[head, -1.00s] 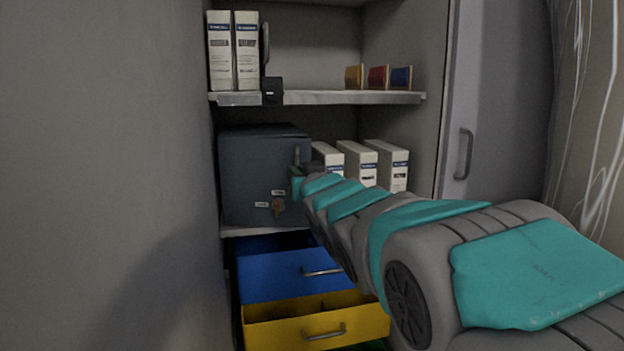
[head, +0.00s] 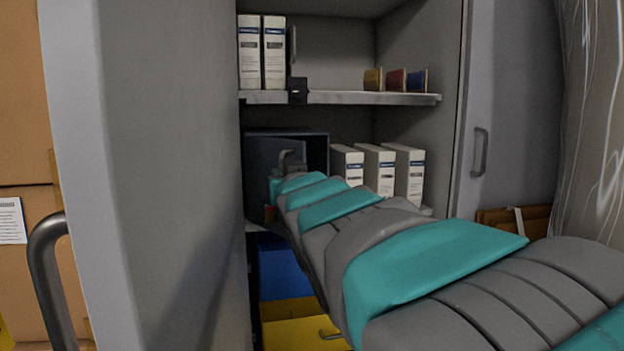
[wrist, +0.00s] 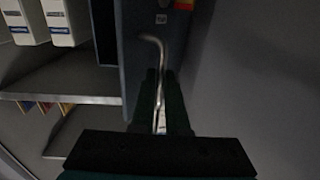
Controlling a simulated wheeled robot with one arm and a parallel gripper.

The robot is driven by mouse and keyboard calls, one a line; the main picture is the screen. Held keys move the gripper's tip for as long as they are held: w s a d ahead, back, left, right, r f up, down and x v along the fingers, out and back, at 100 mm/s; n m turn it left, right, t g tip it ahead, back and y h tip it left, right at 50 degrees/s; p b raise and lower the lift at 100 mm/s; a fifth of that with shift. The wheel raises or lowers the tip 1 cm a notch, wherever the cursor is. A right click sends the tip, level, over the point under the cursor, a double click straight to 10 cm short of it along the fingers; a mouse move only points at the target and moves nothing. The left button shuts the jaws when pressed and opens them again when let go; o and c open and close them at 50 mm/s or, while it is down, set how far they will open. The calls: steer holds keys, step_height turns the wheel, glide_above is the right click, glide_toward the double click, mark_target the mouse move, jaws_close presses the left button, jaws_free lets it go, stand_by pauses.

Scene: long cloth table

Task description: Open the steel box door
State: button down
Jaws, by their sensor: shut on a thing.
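The dark steel box (head: 320,150) stands on the middle shelf of the tall cabinet. Its door (head: 262,153) is swung outward toward the left, and part of the dark interior shows to the right of it. The door's metal handle (head: 286,156) also shows in the wrist view (wrist: 154,42), running down between my fingers. My gripper (wrist: 161,105) is shut on this handle. In the head view my arm hides the fingers and the lower part of the box.
White binders (head: 380,170) stand just right of the box. Another cabinet door (head: 505,120) is at right.

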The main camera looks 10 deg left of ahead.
steer(key=shift+s+a, duration=0.1)
steer(key=shift+a, duration=0.05)
steer(key=c, duration=0.9)
jaws_free()
steer(key=shift+c, duration=0.2)
steer(key=v, duration=0.7)
steer(key=shift+s+d, duration=0.2)
steer(key=shift+s, duration=0.15)
steer(key=shift+c, duration=0.3)
